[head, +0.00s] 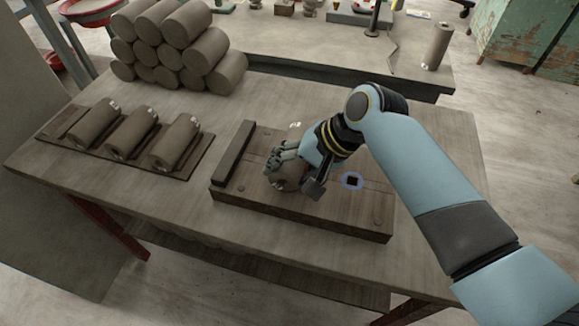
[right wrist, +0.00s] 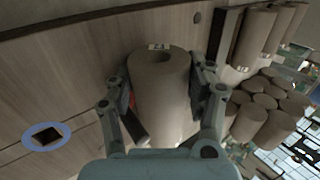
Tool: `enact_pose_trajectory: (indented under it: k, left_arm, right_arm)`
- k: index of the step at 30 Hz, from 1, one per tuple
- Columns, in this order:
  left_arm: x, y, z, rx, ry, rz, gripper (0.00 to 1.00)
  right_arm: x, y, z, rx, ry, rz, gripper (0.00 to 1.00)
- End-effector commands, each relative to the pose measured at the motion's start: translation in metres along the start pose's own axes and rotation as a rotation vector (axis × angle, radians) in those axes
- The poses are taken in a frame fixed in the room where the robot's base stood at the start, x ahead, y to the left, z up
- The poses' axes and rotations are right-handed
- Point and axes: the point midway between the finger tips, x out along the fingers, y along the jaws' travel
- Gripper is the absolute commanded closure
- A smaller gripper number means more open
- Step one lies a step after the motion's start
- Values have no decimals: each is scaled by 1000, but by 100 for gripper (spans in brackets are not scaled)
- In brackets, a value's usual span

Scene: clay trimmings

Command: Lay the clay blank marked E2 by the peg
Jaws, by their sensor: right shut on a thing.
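A grey-brown clay blank (head: 283,183) is in my right gripper (head: 300,166), over the middle of the wooden board (head: 250,192). The right wrist view shows the blank (right wrist: 165,75) between the two fingers of the gripper (right wrist: 162,92), which is shut on it. It has a hole in its end and a small white tag whose mark I cannot read for sure. I cannot tell whether it touches the board. A small dark square peg (head: 351,181) in a blue ring is on the board, right of the blank and apart from it. My left gripper is out of view.
A dark raised bar (head: 234,152) runs along the board's left side. A tray (head: 194,166) with several tagged blanks lies further left. A stack of blanks (head: 178,50) stands at the back left. One blank (head: 437,47) stands upright on the back table.

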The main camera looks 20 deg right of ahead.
Motion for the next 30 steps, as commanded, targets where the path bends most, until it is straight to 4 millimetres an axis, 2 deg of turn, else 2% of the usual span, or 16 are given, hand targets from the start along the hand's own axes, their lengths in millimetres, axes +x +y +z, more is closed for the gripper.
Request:
enact_pose_trajectory:
  k: [9,10,16,30]
  left_arm:
    - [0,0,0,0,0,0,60]
    - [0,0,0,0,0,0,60]
    - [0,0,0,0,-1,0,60]
    - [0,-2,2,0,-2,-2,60]
  right_arm:
    - [1,0,0,-1,1,-1,100]
    - [1,0,0,-1,1,-1,44]
    - [1,1,0,-1,0,1,18]
    - [-2,3,0,0,-2,4,18]
